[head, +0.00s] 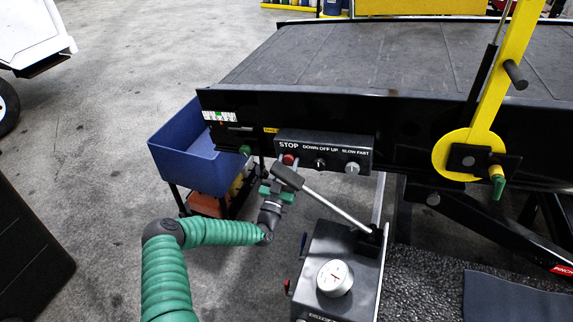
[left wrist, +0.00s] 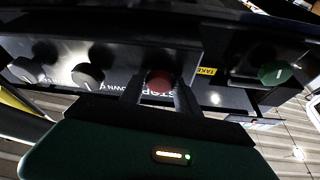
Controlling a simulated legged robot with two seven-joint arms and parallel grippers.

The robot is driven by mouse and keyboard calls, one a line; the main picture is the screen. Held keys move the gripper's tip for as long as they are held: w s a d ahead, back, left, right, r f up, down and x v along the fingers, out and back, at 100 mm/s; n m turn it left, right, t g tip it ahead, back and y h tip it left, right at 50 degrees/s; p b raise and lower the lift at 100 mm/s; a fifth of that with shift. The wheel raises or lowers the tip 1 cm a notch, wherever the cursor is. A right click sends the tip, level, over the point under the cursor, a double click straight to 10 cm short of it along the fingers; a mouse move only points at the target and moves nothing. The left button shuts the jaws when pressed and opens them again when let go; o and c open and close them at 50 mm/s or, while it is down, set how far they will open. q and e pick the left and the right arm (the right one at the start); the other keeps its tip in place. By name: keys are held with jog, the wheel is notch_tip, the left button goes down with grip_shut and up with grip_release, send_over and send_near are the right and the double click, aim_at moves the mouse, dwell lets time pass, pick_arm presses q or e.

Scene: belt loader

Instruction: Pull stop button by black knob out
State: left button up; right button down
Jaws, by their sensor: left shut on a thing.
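The stop button is a red knob (head: 289,159) under the word STOP on a dark control panel (head: 337,152) at the side of the belt. It also shows in the left wrist view (left wrist: 160,80), between the two fingers. My left gripper (head: 284,172) reaches up to the panel from below and is shut on the red stop button. The black knob (head: 320,164) beside it, under DOWN OFF UP, is apart from my fingers and shows in the left wrist view (left wrist: 88,76). Whether the button stands in or out is hard to tell. My right gripper is not in view.
A lever with a black grip (head: 288,177) crosses close in front of my left gripper. A console with a white dial (head: 335,278) stands below it. A blue bin (head: 190,150) is at the left. A yellow bar (head: 502,90) rises at the right.

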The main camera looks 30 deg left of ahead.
pick_arm(q)
jog(key=shift+d, duration=0.15)
grip_shut()
jog(key=shift+s, duration=0.6)
jog(key=shift+s+f, duration=0.1)
jog(key=shift+s, duration=0.15)
jog(key=shift+d+f, duration=0.1)
jog(key=shift+f, duration=0.05)
jog(key=o, duration=0.8)
grip_release()
jog(key=o, duration=0.4)
jog(key=shift+s+r, duration=0.2)
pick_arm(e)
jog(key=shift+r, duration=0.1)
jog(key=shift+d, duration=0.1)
